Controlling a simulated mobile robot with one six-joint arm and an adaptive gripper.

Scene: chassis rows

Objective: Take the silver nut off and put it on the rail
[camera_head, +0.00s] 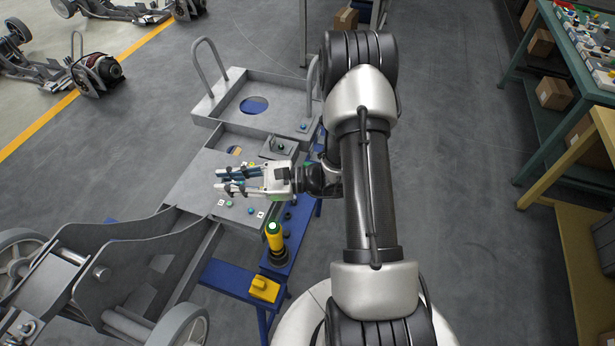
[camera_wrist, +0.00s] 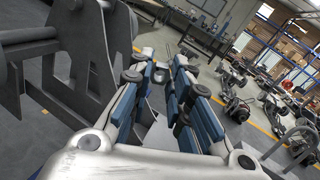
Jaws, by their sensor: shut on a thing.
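My gripper (camera_head: 222,180) reaches left over the grey chassis plate (camera_head: 200,178), fingers level. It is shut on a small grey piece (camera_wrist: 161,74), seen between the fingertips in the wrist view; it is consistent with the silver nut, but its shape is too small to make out. Small teal-topped fasteners, one of them near the plate's front edge (camera_head: 250,210), sit on the plate. The blue rail (camera_head: 304,210) runs along the plate's right side, partly hidden by my gripper and arm. Small dark round pieces (camera_head: 287,216) are on it.
A yellow and black tool (camera_head: 275,238) stands upright on the blue structure beside the plate. A yellow block (camera_head: 264,289) lies nearer. Chassis side plates (camera_head: 150,250) and hoop handles (camera_head: 209,65) rise nearby. A green workbench (camera_head: 560,60) stands at right; floor between is clear.

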